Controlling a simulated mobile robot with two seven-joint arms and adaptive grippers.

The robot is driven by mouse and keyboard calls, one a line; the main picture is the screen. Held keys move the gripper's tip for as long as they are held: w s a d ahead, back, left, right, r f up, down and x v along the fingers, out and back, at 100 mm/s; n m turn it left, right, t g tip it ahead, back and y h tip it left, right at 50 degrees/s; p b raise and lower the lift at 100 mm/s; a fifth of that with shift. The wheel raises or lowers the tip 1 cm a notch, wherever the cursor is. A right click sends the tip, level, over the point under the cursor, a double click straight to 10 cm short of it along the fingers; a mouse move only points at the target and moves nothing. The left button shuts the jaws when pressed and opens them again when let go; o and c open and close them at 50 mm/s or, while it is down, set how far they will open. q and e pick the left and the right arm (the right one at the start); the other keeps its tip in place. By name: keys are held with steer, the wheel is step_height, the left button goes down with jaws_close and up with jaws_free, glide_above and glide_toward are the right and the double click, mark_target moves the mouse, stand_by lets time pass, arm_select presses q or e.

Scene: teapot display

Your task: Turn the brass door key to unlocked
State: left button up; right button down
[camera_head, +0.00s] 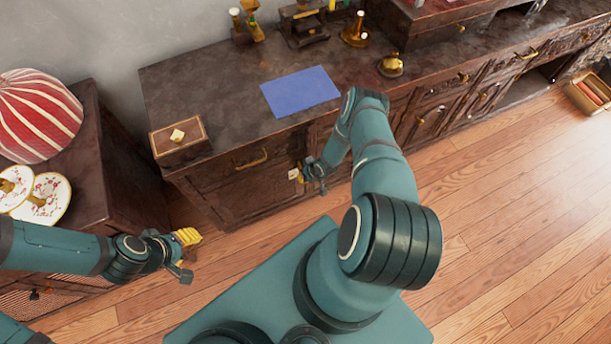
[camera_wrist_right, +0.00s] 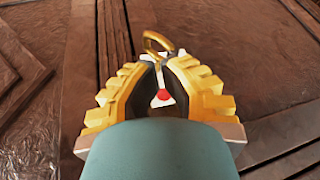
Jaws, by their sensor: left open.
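In the head view my right gripper (camera_head: 306,174) is at the front of the dark wooden cabinet, beside a small white plate (camera_head: 293,174). The right wrist view shows its yellow-padded fingers (camera_wrist_right: 160,75) apart, with a gap between the tips. The white plate (camera_wrist_right: 158,101) with a red dot shows in that gap. A brass ring (camera_wrist_right: 157,42), possibly the bow of the key, stands just beyond the fingertips; I cannot tell whether they touch it. The rest of the key is hidden. My left gripper (camera_head: 187,254) is open and empty above the floor at the lower left.
A brass drawer pull (camera_head: 251,160) is left of my right gripper. The cabinet top (camera_head: 225,95) holds a wooden box (camera_head: 180,138), a blue mat (camera_head: 300,91) and brass items. A side cabinet with a striped red-white shade (camera_head: 38,115) stands left.

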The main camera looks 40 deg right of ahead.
steer(key=shift+r, duration=0.15)
stand_by(0.4)
steer(key=shift+r+p, duration=0.5)
steer(key=shift+r, duration=0.2)
